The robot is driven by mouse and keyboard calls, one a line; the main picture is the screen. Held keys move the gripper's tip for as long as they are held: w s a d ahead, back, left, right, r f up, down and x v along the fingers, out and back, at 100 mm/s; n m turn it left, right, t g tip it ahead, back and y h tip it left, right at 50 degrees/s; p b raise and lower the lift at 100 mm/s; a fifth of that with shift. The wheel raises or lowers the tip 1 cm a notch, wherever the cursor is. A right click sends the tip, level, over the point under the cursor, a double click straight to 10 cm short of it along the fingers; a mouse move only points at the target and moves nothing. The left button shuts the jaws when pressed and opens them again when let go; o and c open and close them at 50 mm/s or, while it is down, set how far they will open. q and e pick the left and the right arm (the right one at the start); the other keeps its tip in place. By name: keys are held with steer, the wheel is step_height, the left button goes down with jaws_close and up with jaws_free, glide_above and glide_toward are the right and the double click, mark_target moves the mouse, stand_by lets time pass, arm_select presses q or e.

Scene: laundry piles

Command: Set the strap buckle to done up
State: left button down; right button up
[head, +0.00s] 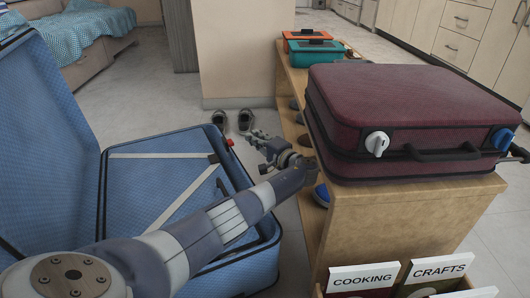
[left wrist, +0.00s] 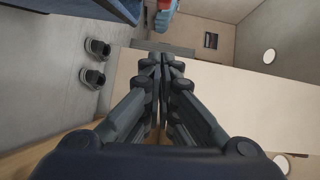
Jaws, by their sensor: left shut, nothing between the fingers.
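The open blue suitcase (head: 165,215) lies at the left in the head view, with cream straps (head: 160,155) across its inside. A small dark piece, apparently the strap buckle (head: 213,158), sits at a strap's end near the suitcase's right side. It is too small to tell whether it is done up. My left arm crosses in front of part of the suitcase. My left gripper (head: 258,138) is beyond the suitcase's right edge, shut and empty, apart from the buckle. In the left wrist view its closed fingers (left wrist: 160,65) meet.
A maroon suitcase (head: 420,105) stands on a wooden bench (head: 400,215) at the right. Orange and teal boxes (head: 315,47) stand behind it. Dark shoes (head: 245,120) are on the floor. Labelled folders (head: 365,278) stand at the front right.

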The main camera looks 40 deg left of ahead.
mark_target(228, 143)
arm_select(q)
steer(key=shift+s+a+f+b, duration=0.1)
steer(key=shift+s+a, duration=0.15)
steer(key=shift+s, duration=0.35)
steer(key=shift+s+a+f+b, duration=0.1)
steer(key=shift+s+a+b, duration=0.1)
steer(key=shift+s, duration=0.35)
steer(key=shift+s+a+b, duration=0.1)
steer(key=shift+s+a, duration=0.15)
steer(key=shift+s, duration=0.35)
steer(key=shift+r, duration=0.1)
steer(key=shift+s+r+n+p, duration=0.15)
steer(key=shift+n+p, duration=0.15)
steer(key=shift+p, duration=0.2)
